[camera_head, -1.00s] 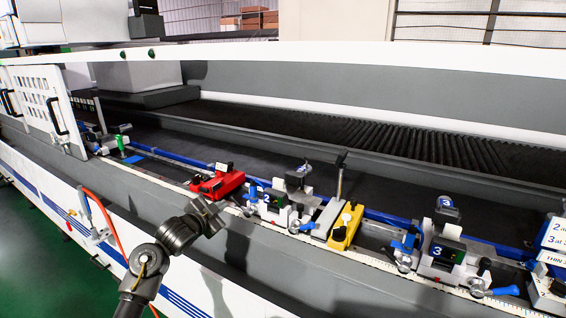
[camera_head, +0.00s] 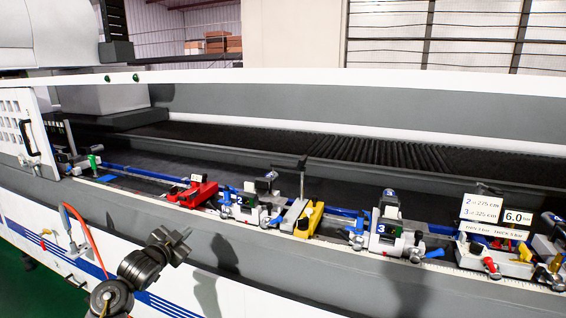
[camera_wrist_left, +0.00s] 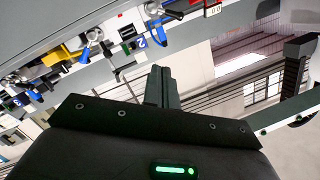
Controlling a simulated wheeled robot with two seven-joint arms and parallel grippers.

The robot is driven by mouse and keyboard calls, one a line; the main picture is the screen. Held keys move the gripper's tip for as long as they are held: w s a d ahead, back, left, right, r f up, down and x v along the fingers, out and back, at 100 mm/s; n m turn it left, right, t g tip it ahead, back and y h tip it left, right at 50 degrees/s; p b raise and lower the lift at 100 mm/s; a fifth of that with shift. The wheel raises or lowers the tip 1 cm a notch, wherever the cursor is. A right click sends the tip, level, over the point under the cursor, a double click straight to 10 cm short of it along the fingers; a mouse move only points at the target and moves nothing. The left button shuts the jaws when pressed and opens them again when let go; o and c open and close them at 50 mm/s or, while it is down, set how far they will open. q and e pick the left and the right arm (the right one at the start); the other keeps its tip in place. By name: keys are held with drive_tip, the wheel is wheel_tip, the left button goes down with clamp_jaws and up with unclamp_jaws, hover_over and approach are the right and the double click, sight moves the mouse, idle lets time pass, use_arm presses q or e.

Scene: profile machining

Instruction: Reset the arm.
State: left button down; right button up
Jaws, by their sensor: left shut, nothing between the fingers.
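My left gripper (camera_head: 180,238) is in the head view at the lower left, in front of the long grey machine bed (camera_head: 330,258). It is shut with nothing in it, and it touches none of the fixtures. In the left wrist view its shut fingers (camera_wrist_left: 161,88) point up towards the rail, with blue-handled clamps (camera_wrist_left: 150,18) beyond them. My right gripper is in neither view.
Along the rail stand a red block (camera_head: 192,192), a yellow block (camera_head: 309,219), a clamp marked 3 (camera_head: 386,226) and white number signs (camera_head: 482,208). An orange hose (camera_head: 88,240) hangs at the machine's front left. Green floor (camera_head: 30,285) shows at lower left.

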use_arm(q)
wheel_tip(320, 180, down, 23)
drive_tip(key=s+a+n+g+y, duration=0.2)
drive_tip(key=s+n+g, duration=0.1)
drive_tip(key=n, duration=0.1)
drive_tip(key=s+f+n+g+y, duration=0.1)
drive_tip(key=s+f+g, duration=0.1)
drive_tip(key=s+f, duration=0.75)
drive_tip(key=s+f+n+g, duration=0.15)
drive_tip(key=s+f, duration=0.45)
drive_tip(key=f, duration=0.7)
drive_tip(key=s+f+g, duration=0.2)
drive_tip(key=s+f, duration=0.6)
drive_tip(key=s, duration=0.4)
drive_tip(key=s+f+g, duration=0.2)
drive_tip(key=s+f, duration=0.5)
drive_tip(key=s, duration=0.4)
drive_tip(key=s+d+f+g, duration=0.2)
drive_tip(key=s, duration=1.1)
drive_tip(key=s+d+f+g, duration=0.2)
drive_tip(key=s+f, duration=0.1)
drive_tip(key=s, duration=1)
drive_tip(key=shift+s+f, duration=0.15)
drive_tip(key=shift+s, duration=0.2)
